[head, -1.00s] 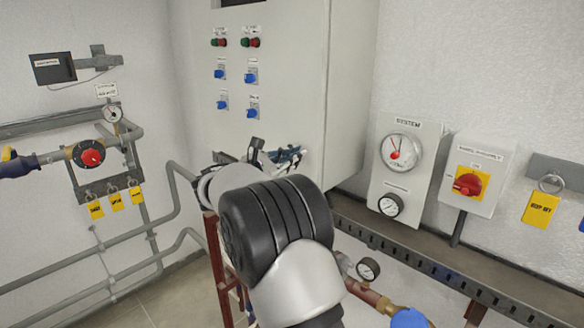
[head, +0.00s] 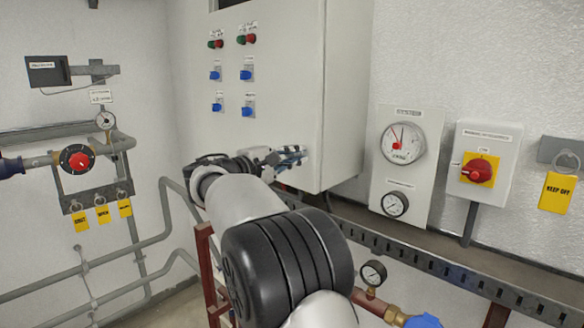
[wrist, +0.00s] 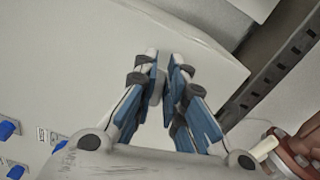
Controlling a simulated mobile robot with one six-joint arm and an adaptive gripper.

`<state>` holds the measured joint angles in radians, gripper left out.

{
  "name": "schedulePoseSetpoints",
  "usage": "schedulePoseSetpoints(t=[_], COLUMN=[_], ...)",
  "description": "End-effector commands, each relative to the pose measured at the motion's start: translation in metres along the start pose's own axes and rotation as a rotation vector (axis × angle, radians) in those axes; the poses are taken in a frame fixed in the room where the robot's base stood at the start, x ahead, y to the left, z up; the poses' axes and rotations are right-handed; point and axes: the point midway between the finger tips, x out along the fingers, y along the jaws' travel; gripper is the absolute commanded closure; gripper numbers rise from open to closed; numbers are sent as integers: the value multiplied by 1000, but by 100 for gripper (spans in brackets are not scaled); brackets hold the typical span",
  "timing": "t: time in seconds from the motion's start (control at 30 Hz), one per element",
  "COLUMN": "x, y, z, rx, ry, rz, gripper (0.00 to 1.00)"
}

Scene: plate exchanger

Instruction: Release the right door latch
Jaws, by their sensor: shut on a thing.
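The grey cabinet (head: 285,95) stands in the corner, and its front door fills the upper middle of the head view. My gripper (head: 300,154) is at the lower right part of this door, near its right edge. In the wrist view, the blue-padded fingers of my gripper (wrist: 166,84) are closed around a small pale piece, the right door latch (wrist: 156,86), against the cabinet face. The fingers cover most of the latch, so its turn position cannot be told. In the head view the latch is hidden behind my gripper.
Right of the cabinet are a gauge panel (head: 407,165) and a red rotary switch (head: 479,170). Blue switches (head: 247,112) sit on the door's upper left. A perforated rail (head: 440,270) and a pipe with a small gauge (head: 373,273) lie below, near my arm.

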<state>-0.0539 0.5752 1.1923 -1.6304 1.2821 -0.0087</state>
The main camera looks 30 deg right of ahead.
Motion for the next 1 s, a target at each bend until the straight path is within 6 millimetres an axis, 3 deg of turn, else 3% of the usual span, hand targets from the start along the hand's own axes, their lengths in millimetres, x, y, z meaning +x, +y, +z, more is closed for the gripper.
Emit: schedulePoseSetpoints(t=[0.4, 0.97, 1.0], x=[0, 0, 0], y=[-5, -4, -4], z=[-1, 0, 0], rx=[199, 231, 231], ry=[0, 0, 0], rz=[-1, -1, -1], gripper=[100, 100, 88])
